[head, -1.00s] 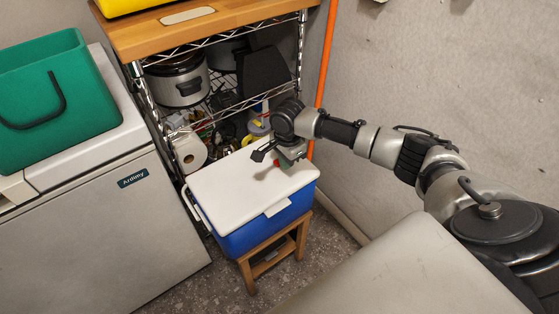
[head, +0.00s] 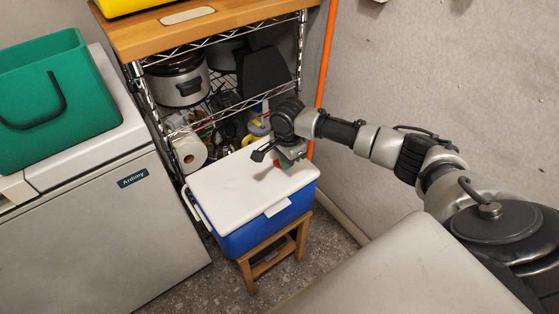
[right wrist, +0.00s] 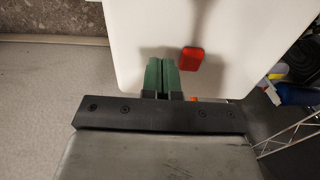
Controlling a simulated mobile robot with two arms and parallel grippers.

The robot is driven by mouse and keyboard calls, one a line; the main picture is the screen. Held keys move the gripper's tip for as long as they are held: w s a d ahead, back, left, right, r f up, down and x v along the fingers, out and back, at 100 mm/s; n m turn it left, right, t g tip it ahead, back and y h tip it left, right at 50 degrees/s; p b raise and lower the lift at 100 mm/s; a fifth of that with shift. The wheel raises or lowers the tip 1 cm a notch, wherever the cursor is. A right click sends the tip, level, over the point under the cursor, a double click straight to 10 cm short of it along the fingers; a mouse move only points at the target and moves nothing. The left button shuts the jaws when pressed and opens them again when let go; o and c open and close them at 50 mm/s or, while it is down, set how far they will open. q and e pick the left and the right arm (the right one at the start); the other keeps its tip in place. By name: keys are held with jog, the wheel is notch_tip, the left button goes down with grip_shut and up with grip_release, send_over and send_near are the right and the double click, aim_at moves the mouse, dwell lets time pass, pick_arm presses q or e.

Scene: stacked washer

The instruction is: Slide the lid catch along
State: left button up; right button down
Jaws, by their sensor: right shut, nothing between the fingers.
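A cooler with a blue body (head: 262,226) and a white lid (head: 235,190) stands on a small wooden stool. A small red catch (right wrist: 192,60) lies on the white lid in the right wrist view; in the head view it is mostly hidden by my right gripper. My right gripper (head: 284,164) is over the lid's far right part. In the right wrist view its green fingers (right wrist: 162,64) are together and empty, with the red catch just to their right and a gap in the picture between them. I cannot tell the fingers' height above the lid. My left gripper is not in view.
A wire shelf with a cooker (head: 180,85) and a paper roll (head: 189,151) stands behind the cooler. A white chest freezer (head: 95,225) with a green bin (head: 60,105) is on the left. An orange pole (head: 327,60) and the wall are close on the right.

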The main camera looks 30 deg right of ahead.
jog(key=shift+f, duration=0.25)
jog(key=shift+f, duration=0.25)
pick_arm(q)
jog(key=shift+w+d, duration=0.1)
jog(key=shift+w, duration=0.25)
pick_arm(e)
jog(key=shift+f, duration=0.1)
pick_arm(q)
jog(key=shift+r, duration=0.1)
pick_arm(e)
jog(key=shift+f, duration=0.25)
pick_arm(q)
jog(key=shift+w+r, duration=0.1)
pick_arm(e)
jog(key=shift+f, duration=0.35)
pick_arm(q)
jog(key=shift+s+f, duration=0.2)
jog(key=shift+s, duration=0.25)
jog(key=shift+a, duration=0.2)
